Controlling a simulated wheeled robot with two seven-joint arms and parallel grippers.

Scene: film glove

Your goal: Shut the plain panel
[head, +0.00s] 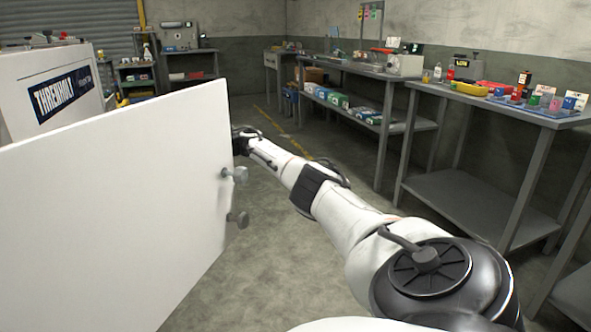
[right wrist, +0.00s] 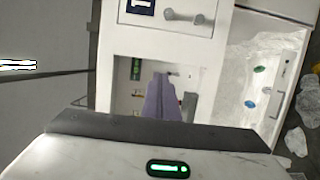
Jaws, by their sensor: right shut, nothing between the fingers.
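The plain panel (head: 110,205) is a large white door with no label, standing open across the left of the head view. Two grey knobs (head: 236,175) stick out near its right edge. My right arm reaches forward past that edge. My right gripper (head: 243,139) is shut and empty at the panel's far upper corner, partly hidden by it; I cannot tell whether they touch. The right wrist view shows a white cabinet front (right wrist: 125,68) with an opening, a purple-grey hanging piece (right wrist: 161,100) inside, and another knobbed panel (right wrist: 150,22) with a dark label. My left gripper is out of view.
A white unit with a THRENHOLT label (head: 65,93) stands behind the panel. Metal workbenches (head: 480,97) with boxes and bottles line the right wall. The floor (head: 285,265) between is clear. Clear crumpled film (right wrist: 262,70) lies right of the opening in the wrist view.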

